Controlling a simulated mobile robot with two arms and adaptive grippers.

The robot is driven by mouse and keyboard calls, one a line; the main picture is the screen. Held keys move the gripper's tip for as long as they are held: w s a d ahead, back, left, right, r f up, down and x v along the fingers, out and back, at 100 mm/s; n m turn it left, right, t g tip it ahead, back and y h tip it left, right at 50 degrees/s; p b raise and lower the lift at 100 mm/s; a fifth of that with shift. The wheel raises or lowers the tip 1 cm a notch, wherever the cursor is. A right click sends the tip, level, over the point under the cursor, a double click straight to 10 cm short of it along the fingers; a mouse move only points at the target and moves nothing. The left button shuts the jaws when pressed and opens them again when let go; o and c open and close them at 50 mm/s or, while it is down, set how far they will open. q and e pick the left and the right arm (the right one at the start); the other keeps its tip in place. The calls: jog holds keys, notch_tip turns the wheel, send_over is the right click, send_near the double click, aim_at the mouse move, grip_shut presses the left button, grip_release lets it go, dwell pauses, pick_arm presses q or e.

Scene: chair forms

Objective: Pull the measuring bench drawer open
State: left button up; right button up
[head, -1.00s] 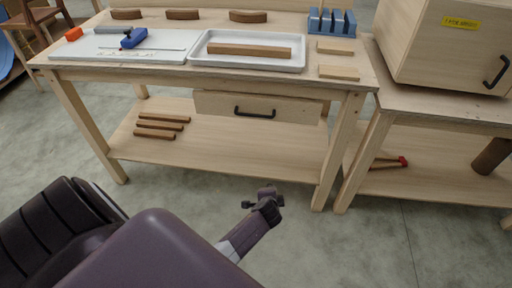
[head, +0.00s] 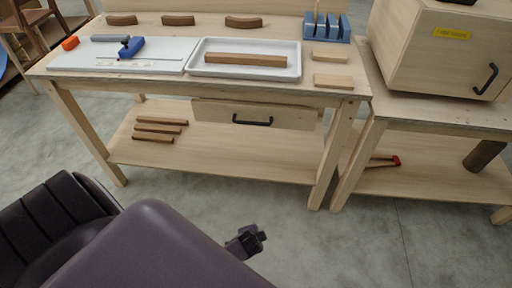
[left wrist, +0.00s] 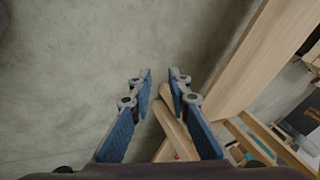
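The measuring bench (head: 215,165) stands ahead with its wooden drawer (head: 293,117) under the top. The drawer front sits beneath the top's front edge and looks shut. Its black bar handle (head: 252,121) is in the middle of the front. My left gripper (head: 258,234) is over the floor in front of the bench, low and well short of the handle, touching nothing. In the left wrist view my left gripper (left wrist: 160,75) has its two fingers apart with nothing gripped. The handle cannot be made out there. My right gripper is not in view.
The bench top holds a white tray (head: 196,70) with a wood strip, a blue clamp-like tool (head: 131,47) and a blue rack (head: 327,32). Wood strips (head: 153,138) lie on the lower shelf. A second bench (head: 440,112) with a wooden cabinet (head: 425,60) stands right. The floor ahead is clear.

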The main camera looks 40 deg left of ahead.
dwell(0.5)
